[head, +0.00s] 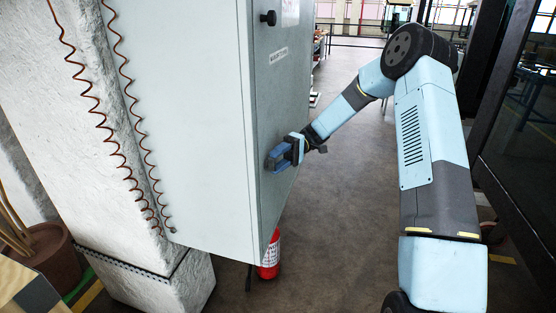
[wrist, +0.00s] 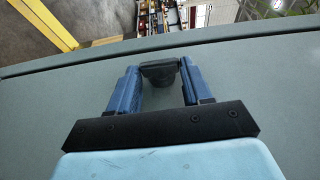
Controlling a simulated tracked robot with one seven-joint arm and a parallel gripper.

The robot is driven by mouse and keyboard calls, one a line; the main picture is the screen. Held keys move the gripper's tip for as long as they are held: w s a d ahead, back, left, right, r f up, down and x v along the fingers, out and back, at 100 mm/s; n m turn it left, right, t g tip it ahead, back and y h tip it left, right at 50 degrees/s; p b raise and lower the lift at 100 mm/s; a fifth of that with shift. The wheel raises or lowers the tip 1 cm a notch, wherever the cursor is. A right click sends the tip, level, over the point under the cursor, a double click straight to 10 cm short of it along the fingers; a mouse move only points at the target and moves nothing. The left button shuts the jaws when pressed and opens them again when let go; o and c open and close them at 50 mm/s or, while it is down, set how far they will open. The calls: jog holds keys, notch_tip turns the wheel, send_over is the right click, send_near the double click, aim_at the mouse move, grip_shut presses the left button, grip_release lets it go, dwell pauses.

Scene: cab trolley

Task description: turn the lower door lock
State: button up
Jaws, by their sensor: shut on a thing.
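The cabinet door (head: 280,90) is the grey-green right face of a tall metal cabinet. A black round upper lock knob (head: 268,18) sticks out near the top of the door. My gripper (head: 273,160) is at the lower part of the door, its blue fingers against the door face. In the wrist view my gripper (wrist: 158,82) has its two blue fingers on either side of the black lower door lock (wrist: 161,71), shut on it. In the head view the fingers hide the lower lock.
A red fire extinguisher (head: 270,256) stands on the floor below the door. A white pillar (head: 100,130) with coiled cables is left of the cabinet (head: 190,110). A dark glass-panelled frame (head: 515,130) stands on the right. The floor (head: 330,230) between is mostly clear.

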jog(key=shift+d+f, duration=0.1)
jog(key=shift+f, duration=0.1)
dwell(0.4)
jog(key=o, duration=1.1)
jog(key=shift+c, duration=0.2)
jog(key=shift+w, duration=0.1)
jog(key=v, duration=1.3)
jog(key=shift+w+d+f, duration=0.25)
jog(key=shift+w+d, duration=0.05)
